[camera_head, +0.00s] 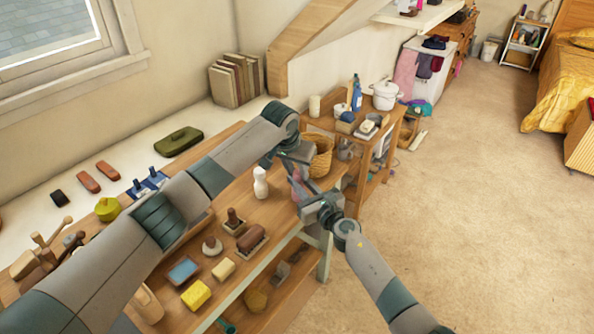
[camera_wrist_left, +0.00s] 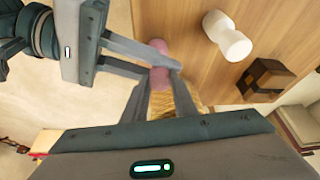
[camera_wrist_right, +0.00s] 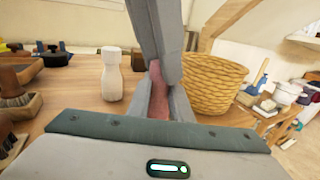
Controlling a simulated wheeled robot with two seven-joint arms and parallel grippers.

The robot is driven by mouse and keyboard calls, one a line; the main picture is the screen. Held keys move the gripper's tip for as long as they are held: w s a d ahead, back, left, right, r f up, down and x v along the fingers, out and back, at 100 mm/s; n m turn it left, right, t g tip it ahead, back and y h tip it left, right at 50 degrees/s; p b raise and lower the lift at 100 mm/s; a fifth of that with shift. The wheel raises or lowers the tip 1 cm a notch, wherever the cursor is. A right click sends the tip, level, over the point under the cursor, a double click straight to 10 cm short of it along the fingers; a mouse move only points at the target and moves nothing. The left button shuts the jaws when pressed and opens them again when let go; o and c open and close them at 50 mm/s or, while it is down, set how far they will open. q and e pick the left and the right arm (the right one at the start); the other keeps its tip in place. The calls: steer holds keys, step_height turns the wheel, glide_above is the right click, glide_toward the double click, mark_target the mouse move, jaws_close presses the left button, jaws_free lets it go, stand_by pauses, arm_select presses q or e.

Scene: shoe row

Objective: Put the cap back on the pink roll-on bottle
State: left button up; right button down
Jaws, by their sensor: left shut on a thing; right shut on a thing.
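The pink roll-on bottle (camera_wrist_right: 184,136) stands upright in my right gripper (camera_wrist_right: 167,95), which is shut on it. It also shows in the head view (camera_head: 296,186) and, mostly covered by fingers, in the left wrist view (camera_wrist_left: 158,47). My left gripper (camera_wrist_left: 168,80) comes down from above, shut on a small pink piece (camera_wrist_left: 160,79) that appears to be the cap. In the head view the left gripper (camera_head: 297,158) is directly above the right gripper (camera_head: 304,200). The fingers hide the joint, so whether cap and bottle touch is unclear.
A white bottle (camera_head: 261,183) stands on the wooden table close beside the grippers. A wicker basket (camera_head: 318,157) is just behind them. Brushes, a yellow sponge (camera_head: 196,295) and a blue-topped tin (camera_head: 184,270) lie nearer. The table's right edge is close to my right gripper.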

arm_select(q)
steer(key=shift+a+r, duration=0.1)
steer(key=shift+r, duration=0.2)
stand_by(1.8)
steer(key=shift+f, duration=0.35)
stand_by(0.4)
steer(key=shift+a+f, duration=0.2)
steer(key=shift+f, duration=0.4)
stand_by(0.5)
steer(key=o, duration=0.7)
steer(key=shift+v, duration=1.9)
steer(key=shift+d+r, duration=0.15)
steer(key=shift+r, duration=0.2)
steer(key=c, duration=0.5)
